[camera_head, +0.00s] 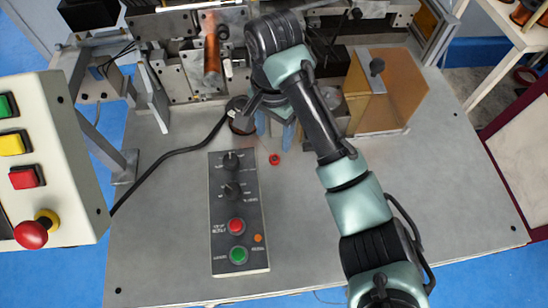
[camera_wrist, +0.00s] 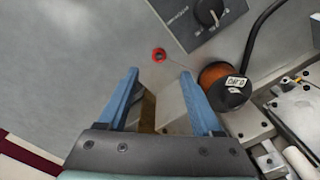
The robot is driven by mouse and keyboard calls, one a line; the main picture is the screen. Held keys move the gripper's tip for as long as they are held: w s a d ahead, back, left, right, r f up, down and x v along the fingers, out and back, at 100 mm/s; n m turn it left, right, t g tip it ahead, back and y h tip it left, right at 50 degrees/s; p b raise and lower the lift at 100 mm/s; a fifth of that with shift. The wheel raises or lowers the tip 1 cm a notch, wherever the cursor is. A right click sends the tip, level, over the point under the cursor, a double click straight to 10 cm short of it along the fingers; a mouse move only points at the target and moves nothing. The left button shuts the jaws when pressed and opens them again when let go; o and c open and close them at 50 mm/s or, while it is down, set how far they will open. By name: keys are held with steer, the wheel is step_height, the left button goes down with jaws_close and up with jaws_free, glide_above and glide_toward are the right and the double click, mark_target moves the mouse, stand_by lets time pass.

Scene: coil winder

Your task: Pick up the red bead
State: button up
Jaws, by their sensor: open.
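The red bead (camera_head: 275,159) is a small red ring lying on the grey worktable, just right of the control box's top end in the head view. In the wrist view the red bead (camera_wrist: 159,55) lies beyond the fingertips, roughly in line with the gap between them, with a dark centre. My gripper (camera_wrist: 158,72) has two blue fingers spread apart with nothing held between them. In the head view my gripper (camera_head: 283,132) is partly hidden under my arm, a little above the bead in the picture.
A spool of copper wire (camera_wrist: 222,84) stands close to the right finger in the wrist view. The control box (camera_head: 239,210) with knobs and buttons lies left of the bead. The winder machine (camera_head: 205,60) is behind. An orange-sided box (camera_head: 388,95) stands right. The table's front right is clear.

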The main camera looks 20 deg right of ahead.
mark_target(274, 158)
step_height(274, 158, down, 3)
steer(key=shift+f+b, duration=0.1)
steer(key=shift+b, duration=0.55)
steer(key=shift+s+f, duration=0.1)
steer(key=shift+f, duration=0.35)
step_height(274, 158, down, 4)
steer(key=shift+f+p, duration=0.15)
steer(key=shift+p, duration=0.4)
steer(key=shift+c, duration=0.4)
jaws_close()
